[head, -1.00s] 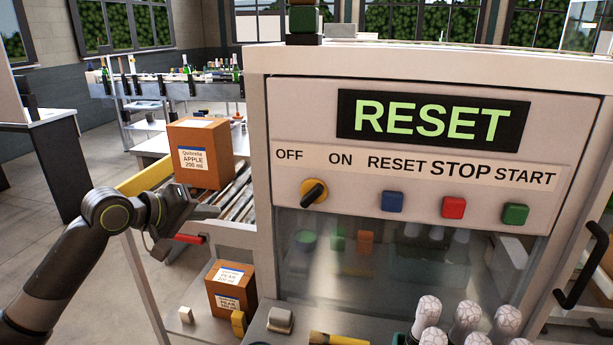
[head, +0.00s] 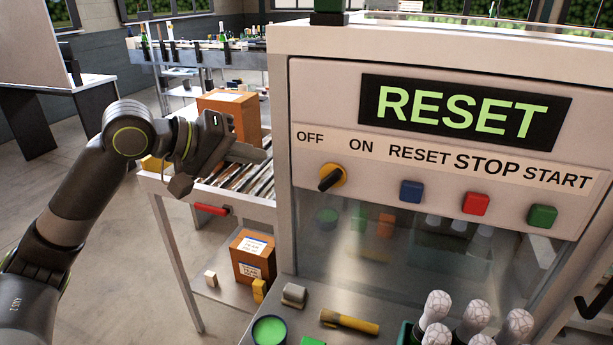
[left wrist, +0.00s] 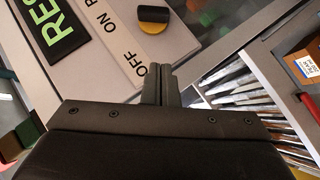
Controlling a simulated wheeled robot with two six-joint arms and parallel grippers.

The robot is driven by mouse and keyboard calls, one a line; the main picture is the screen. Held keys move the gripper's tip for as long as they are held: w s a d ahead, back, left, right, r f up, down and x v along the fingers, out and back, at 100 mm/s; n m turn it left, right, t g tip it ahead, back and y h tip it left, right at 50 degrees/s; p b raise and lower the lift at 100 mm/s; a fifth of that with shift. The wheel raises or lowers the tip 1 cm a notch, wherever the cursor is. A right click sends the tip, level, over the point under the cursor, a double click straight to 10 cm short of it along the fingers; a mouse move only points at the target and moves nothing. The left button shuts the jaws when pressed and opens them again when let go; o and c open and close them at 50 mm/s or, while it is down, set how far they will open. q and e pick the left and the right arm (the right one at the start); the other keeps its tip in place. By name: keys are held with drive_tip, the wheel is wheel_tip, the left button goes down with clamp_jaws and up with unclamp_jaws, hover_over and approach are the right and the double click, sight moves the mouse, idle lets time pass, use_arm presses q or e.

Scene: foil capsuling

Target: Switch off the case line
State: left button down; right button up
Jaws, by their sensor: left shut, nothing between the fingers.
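The control panel (head: 430,185) shows RESET in green on its display (head: 462,106). Below the OFF and ON labels is a rotary switch (head: 331,178), a black handle on a yellow disc. The handle is tilted, its upper end toward the ON side. The switch also shows at the top of the left wrist view (left wrist: 153,17). My left gripper (head: 258,154) is shut and empty, left of the panel and apart from the switch, above the roller conveyor (head: 238,182). Its closed fingers show in the left wrist view (left wrist: 161,85). My right gripper is not in view.
Blue (head: 411,191), red (head: 475,203) and green (head: 542,215) buttons sit right of the switch. A brown carton (head: 232,104) stands on the conveyor behind my left gripper. A red handle (head: 211,209) is on the conveyor frame. Another carton (head: 252,256) stands below.

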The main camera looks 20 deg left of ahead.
sight(322, 181)
use_arm(q)
drive_tip(key=p+x, duration=0.1)
drive_tip(key=x, duration=0.2)
drive_tip(key=s+x, duration=0.1)
drive_tip(key=x, duration=0.3)
drive_tip(key=d+p+x, duration=0.1)
drive_tip(key=x, duration=0.3)
drive_tip(key=shift+s+f+p, duration=0.2)
drive_tip(key=shift+f+p, duration=0.1)
drive_tip(key=shift+f, duration=0.05)
drive_tip(key=shift+d+f, duration=0.45)
drive_tip(key=shift+f, duration=0.05)
